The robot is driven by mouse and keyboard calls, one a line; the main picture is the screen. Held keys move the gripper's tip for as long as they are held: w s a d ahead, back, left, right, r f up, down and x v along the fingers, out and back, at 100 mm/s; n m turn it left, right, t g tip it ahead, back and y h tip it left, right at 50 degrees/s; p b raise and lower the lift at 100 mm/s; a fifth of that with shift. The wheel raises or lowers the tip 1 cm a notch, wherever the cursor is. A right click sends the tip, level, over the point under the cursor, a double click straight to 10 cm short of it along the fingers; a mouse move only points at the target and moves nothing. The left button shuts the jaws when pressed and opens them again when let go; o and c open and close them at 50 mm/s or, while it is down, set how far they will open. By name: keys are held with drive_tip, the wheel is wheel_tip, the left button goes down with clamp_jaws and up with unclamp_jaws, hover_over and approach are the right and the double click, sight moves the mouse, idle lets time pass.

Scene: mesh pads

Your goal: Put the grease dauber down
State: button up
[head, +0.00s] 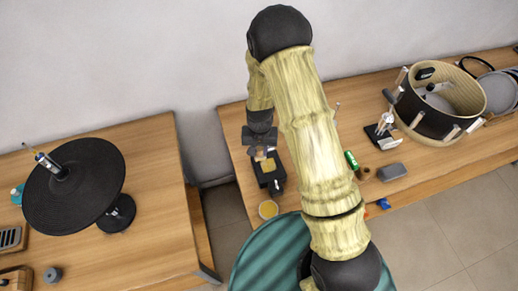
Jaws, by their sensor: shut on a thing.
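My gripper (261,153) points down over the near-left end of the right-hand table, above a small black tray (272,182) with tan and yellow in it. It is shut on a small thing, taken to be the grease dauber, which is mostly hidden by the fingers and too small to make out. I cannot tell whether it touches the tray. A small round dish with yellow content (268,209) sits just in front of the tray, near the table's edge.
On the right-hand table (228,125), a drum (425,118), a grey block (391,172), a green tube (351,160) and brown rolls stand right of my arm. A gap separates the tables.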

drive_tip(key=shift+n, duration=0.6)
drive_tip(key=d+f+b, duration=0.1)
drive_tip(key=d+f, duration=0.1)
drive_tip(key=d, duration=0.2)
drive_tip(key=w+d+f+b, duration=0.1)
drive_tip(key=d+f+b, duration=0.1)
drive_tip(key=d+f, duration=0.1)
drive_tip(key=d+f+b, duration=0.1)
drive_tip(key=d+f, duration=0.2)
drive_tip(key=d, duration=0.2)
drive_tip(key=shift+w+d, duration=0.25)
drive_tip(key=shift+w, duration=0.15)
drive_tip(key=shift+a, duration=0.1)
